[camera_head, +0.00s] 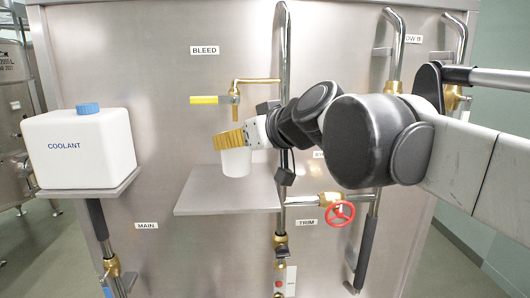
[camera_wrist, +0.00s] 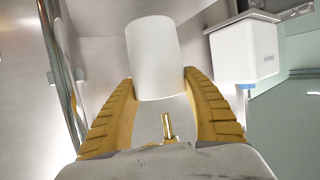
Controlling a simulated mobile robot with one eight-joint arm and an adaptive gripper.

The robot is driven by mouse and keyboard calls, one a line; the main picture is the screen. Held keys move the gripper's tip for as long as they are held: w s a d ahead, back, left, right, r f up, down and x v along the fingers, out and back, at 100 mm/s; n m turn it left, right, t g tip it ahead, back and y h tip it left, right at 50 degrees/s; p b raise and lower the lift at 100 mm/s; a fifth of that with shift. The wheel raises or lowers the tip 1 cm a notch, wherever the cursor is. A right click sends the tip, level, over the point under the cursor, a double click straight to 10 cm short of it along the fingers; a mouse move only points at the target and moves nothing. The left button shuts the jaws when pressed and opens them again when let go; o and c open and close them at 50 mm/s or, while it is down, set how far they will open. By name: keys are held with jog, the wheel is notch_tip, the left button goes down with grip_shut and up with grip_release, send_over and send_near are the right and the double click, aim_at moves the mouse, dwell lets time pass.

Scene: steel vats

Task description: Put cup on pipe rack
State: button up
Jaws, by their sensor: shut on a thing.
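A plain white cup (camera_head: 236,163) is held between the yellow-ochre fingers of my gripper (camera_head: 230,139), beneath the brass bleed tap. The cup also shows in the wrist view (camera_wrist: 153,58), with a finger on each side of it. A flat grey shelf (camera_head: 225,201) lies below the cup, beside the vertical steel pipe. The cup looks roughly upright over the back part of this shelf. I cannot tell whether its base touches the shelf. No part is labelled pipe rack.
The bleed tap (camera_head: 236,98) with its yellow handle is just above my gripper. A white coolant jug (camera_head: 80,148) with a blue cap stands on a separate shelf at the left. A red valve wheel (camera_head: 341,212) is at the lower right. The grey shelf looks otherwise bare.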

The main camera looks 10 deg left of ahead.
aim_at(244, 155)
jog(key=shift+f+p, duration=0.5)
jog(key=shift+f, duration=1.45)
jog(key=o, duration=1.1)
jog(key=shift+f, duration=0.1)
jog(key=shift+d, duration=0.1)
jog(key=b+v, duration=0.2)
jog(key=v, duration=1)
jog(key=s+d+f+m+g+h, duration=0.1)
jog(key=s+d+f+m+h, duration=0.2)
jog(key=d+f, duration=0.5)
jog(key=s+d+f+m+g+h, duration=0.1)
jog(key=s+d+f+m+h, duration=0.2)
jog(key=d+f, duration=0.6)
jog(key=s+d+f+m+h, duration=0.3)
jog(key=s+d+f, duration=0.3)
jog(key=f, duration=0.9)
jog(key=shift+s+d+g+h, duration=0.1)
jog(key=shift+d+g+h, duration=0.35)
jog(key=shift+d, duration=1.2)
